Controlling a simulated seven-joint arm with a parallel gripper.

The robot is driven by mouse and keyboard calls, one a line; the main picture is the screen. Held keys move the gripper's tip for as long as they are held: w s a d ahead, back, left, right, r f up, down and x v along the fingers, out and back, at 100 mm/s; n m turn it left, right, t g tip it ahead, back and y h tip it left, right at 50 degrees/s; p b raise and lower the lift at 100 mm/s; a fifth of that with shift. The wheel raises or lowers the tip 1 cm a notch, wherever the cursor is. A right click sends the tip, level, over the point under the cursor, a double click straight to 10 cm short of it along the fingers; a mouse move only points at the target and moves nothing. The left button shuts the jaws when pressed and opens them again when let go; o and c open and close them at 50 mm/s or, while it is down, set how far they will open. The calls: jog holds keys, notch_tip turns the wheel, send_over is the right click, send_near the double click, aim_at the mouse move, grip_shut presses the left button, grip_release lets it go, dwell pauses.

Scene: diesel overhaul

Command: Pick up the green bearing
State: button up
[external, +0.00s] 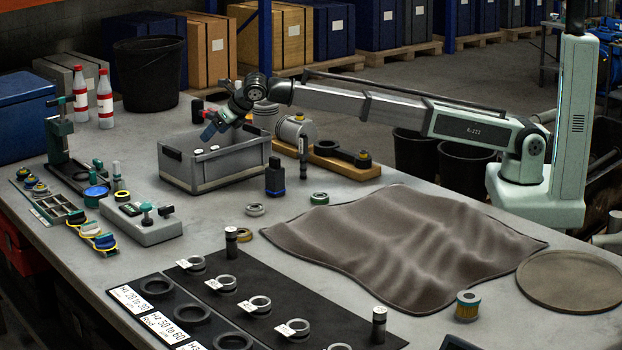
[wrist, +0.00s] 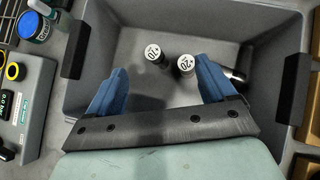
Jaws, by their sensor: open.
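A small green ring, which looks like the green bearing (external: 320,198), lies flat on the grey table left of the brown cloth in the external view. It is not visible in the wrist view. My gripper (external: 209,131) is above the grey bin (external: 203,184), behind and to the left of the green bearing and well apart from it.
Two cylinders with white numbered tops (wrist: 155,57) (wrist: 186,65) stand in the bin. A dark blue bottle (external: 275,180), a grey ring (external: 255,210) and a yellow-brown ring (external: 243,235) are near the green bearing. The rumpled cloth (external: 400,240) covers the table to its right.

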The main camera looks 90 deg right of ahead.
jog(key=s+a+r+n+t+y, duration=0.1)
jog(key=s+a+r, duration=0.1)
jog(key=a, duration=0.3)
jog(key=s+a+r, duration=0.3)
jog(key=a, duration=0.2)
jog(key=m+g+y, duration=0.2)
jog(key=m+g, duration=0.7)
jog(key=m, duration=0.4)
send_over(320, 195)
notch_tip(320, 195, down, 3)
jog(key=shift+f, duration=6.9)
jog(key=c, duration=1.3)
